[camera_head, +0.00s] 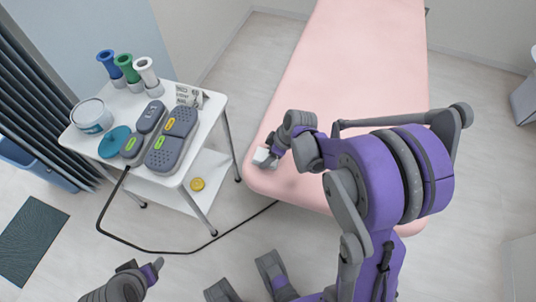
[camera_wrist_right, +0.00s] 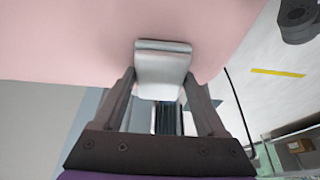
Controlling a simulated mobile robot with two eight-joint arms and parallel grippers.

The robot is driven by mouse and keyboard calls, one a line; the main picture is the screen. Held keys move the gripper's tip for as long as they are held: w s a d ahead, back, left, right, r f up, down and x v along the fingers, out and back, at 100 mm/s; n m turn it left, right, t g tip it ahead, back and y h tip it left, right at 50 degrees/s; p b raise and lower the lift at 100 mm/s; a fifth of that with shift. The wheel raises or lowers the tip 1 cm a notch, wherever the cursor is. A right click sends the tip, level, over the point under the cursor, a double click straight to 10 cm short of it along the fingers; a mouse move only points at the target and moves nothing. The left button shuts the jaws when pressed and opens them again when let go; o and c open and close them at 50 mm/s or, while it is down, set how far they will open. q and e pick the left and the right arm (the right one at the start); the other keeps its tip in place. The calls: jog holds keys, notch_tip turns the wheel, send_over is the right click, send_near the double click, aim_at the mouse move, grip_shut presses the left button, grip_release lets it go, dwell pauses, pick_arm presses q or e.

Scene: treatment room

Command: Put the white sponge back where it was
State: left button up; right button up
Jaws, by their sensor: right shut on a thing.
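The white sponge (camera_head: 262,156) is a small pale block at the near left corner of the pink treatment bed (camera_head: 350,60). My right gripper (camera_head: 272,150) is shut on it. In the right wrist view the sponge (camera_wrist_right: 162,72) sits between the two fingers, with the pink bed surface behind it. I cannot tell whether the sponge touches the bed. Part of my left arm (camera_head: 122,284) shows at the bottom left, away from the sponge; its fingers are not clear.
A black cable (camera_head: 150,250) loops over the floor.

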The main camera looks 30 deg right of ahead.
jog(key=o, duration=1.4)
jog(key=shift+f, duration=0.15)
jog(key=shift+s+r, duration=0.1)
jog(key=shift+r, duration=0.4)
jog(key=p+v, duration=0.3)
jog(key=v, duration=0.8)
jog(key=s+a+r+m+t+h, duration=0.1)
jog(key=s+a+r+m+h, duration=0.1)
jog(key=s+a+m, duration=0.6)
jog(key=s+a+h, duration=0.1)
jog(key=s+a, duration=0.1)
jog(key=s, duration=0.3)
jog(key=shift+s, duration=0.2)
